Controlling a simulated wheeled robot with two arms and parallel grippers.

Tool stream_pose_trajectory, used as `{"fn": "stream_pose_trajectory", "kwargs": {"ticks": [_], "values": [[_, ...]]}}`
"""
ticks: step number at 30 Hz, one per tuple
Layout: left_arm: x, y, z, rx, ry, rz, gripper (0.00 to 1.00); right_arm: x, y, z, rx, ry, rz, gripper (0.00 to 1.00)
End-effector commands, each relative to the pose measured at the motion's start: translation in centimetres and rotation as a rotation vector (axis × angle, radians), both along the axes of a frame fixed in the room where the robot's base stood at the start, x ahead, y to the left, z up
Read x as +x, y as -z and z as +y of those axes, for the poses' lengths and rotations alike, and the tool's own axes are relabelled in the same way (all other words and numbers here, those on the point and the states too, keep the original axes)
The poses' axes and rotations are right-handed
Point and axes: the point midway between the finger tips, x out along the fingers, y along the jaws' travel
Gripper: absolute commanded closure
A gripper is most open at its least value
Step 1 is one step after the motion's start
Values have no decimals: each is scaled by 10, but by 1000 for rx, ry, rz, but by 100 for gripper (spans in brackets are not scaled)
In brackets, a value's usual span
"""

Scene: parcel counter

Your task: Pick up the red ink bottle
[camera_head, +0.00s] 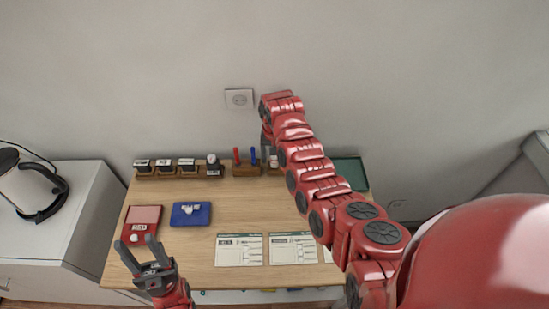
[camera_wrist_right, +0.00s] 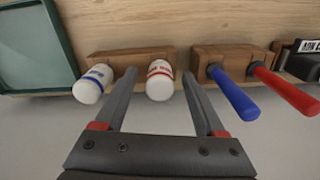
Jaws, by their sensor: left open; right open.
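The red ink bottle (camera_wrist_right: 160,84), white with a red-marked label, stands by a wooden block (camera_wrist_right: 130,62) in the right wrist view. My right gripper (camera_wrist_right: 159,73) is open, with one finger on each side of this bottle; I cannot tell whether they touch it. In the head view a small part of a white bottle (camera_head: 273,161) shows below the right arm's end at the counter's back. My left gripper (camera_head: 140,252) is open and empty over the counter's front left.
A blue-marked bottle (camera_wrist_right: 93,84) stands just left of the right gripper. Blue (camera_wrist_right: 235,98) and red (camera_wrist_right: 287,92) handles stick out of another block to its right. A green tray (camera_head: 352,172) lies at back right. Forms (camera_head: 239,249) lie in front.

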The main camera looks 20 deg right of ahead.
Motion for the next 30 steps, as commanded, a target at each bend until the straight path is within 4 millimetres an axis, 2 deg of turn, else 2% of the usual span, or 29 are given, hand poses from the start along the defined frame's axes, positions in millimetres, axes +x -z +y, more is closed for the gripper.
{"fn": "stream_pose_trajectory", "kwargs": {"ticks": [4,9,11,21,30], "values": [[0,-4,0,0,0,0,50,0,10,0,0,1,-1,28],[0,-3,0,0,0,0,50,0,11,0,0,1,-1,28],[0,-3,0,0,0,0,50,0,11,0,0,1,-1,37],[0,-3,0,0,0,0,50,0,11,0,0,0,-1,98],[0,-3,0,0,0,0,50,0,11,0,1,0,0,100]]}}
